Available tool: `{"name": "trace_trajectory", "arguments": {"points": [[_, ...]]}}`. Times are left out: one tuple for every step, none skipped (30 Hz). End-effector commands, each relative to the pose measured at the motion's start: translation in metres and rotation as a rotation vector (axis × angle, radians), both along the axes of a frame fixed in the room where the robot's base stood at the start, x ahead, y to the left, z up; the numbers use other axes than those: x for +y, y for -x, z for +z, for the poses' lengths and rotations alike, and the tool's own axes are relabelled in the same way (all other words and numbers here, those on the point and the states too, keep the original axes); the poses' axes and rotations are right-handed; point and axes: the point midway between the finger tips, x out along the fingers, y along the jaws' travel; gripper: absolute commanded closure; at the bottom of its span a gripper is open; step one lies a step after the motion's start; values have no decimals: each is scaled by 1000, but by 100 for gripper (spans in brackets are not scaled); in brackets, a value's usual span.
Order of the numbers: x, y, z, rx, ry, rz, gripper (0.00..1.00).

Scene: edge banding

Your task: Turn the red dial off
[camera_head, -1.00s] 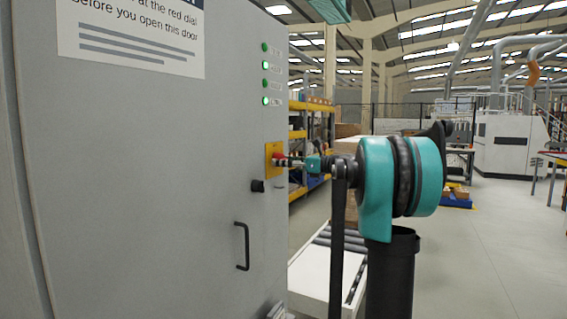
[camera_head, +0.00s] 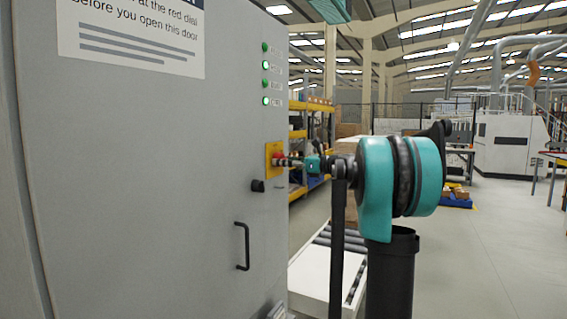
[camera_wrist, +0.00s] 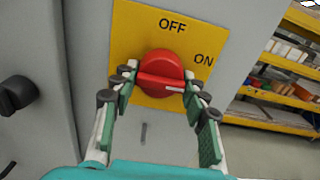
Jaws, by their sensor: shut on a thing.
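The red dial (camera_wrist: 161,72) sits on a yellow plate (camera_wrist: 135,28) marked OFF above it and ON at its upper right. Its ridge lies nearly level, with the white mark pointing right, a little below the word ON. In the head view the dial (camera_head: 278,160) is small and partly hidden on the cabinet's right side. My gripper (camera_wrist: 160,84) is shut on the dial, one finger at each end of the ridge. My gripper also shows in the head view (camera_head: 296,162), reaching the dial from the right.
The grey cabinet door (camera_head: 150,190) has a black handle (camera_head: 242,246) and a black knob (camera_head: 258,185) below the plate. Green lamps (camera_head: 265,74) are above. A roller conveyor (camera_head: 330,265) stands beside the cabinet. Shelves (camera_wrist: 275,75) are at the right.

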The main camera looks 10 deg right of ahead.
Motion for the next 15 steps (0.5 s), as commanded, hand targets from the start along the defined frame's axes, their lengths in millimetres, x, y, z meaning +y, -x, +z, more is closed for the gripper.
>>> {"name": "trace_trajectory", "arguments": {"points": [[0, 0, 0, -15, 11, 0, 85], [0, 0, 0, -24, 18, 0, 85], [0, 0, 0, -40, 29, 0, 85], [0, 0, 0, -54, 39, 0, 85], [0, 0, 0, -70, 51, 0, 85], [0, 0, 0, -92, 67, 0, 85], [0, 0, 0, -109, 79, 0, 85], [0, 0, 0, -129, 93, 0, 85], [-1, 0, 0, -155, 113, 0, 85], [-1, 0, 0, -177, 129, 0, 85], [-1, -1, 0, -200, 145, 0, 85], [-1, -1, 0, -230, 167, 0, 85], [-1, -1, 0, -253, 184, 0, 85], [-1, -1, 0, -276, 200, 0, 85], [-1, -1, 0, -307, 223, 0, 85]]}}
